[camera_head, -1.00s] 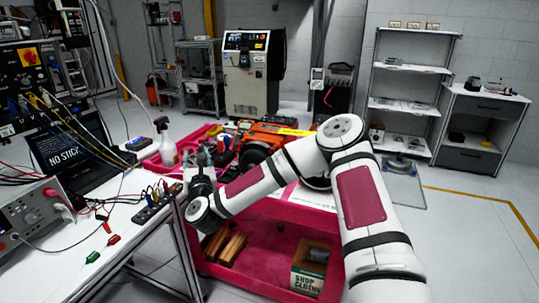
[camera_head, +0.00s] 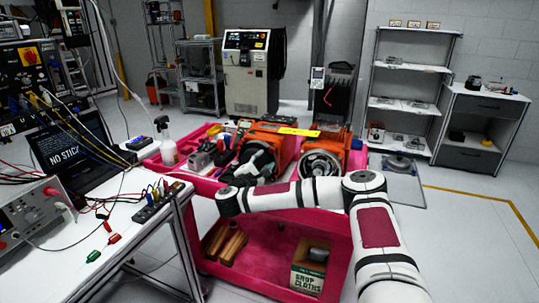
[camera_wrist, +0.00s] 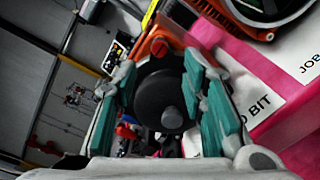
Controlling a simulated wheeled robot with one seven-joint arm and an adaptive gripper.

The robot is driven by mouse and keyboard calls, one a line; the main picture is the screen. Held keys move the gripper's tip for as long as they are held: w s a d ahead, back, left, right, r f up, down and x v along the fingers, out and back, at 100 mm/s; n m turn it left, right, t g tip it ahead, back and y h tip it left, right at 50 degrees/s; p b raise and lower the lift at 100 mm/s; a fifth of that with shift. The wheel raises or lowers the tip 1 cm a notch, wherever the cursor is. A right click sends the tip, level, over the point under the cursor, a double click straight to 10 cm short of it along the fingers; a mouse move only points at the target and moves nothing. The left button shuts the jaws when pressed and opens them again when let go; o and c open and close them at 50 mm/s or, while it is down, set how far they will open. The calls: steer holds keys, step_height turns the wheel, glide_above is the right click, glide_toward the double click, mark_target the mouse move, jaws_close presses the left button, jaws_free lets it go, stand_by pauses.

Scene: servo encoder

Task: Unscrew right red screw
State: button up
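Two orange motor units stand on the pink cart: a left one (camera_head: 268,136) and a right one (camera_head: 335,142) with an open round face. My gripper (camera_head: 258,165) is in front of the left unit and hides part of it. In the wrist view my gripper (camera_wrist: 165,112) has its teal-padded fingers wide apart. A round black part (camera_wrist: 163,92) with a grey stub shows between them, on an orange housing (camera_wrist: 160,45). I cannot tell whether the fingers touch it.
The pink cart (camera_head: 215,187) also carries a spray bottle (camera_head: 167,150) and small tools at its left. A workbench (camera_head: 150,225) with instruments and cables stands at the left. A shop cloths box (camera_head: 308,275) is on the lower shelf.

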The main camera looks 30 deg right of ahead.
mark_target(272, 151)
steer(key=x, duration=0.6)
steer(key=shift+w+d, duration=0.25)
steer(key=shift+d, duration=0.05)
jaws_close()
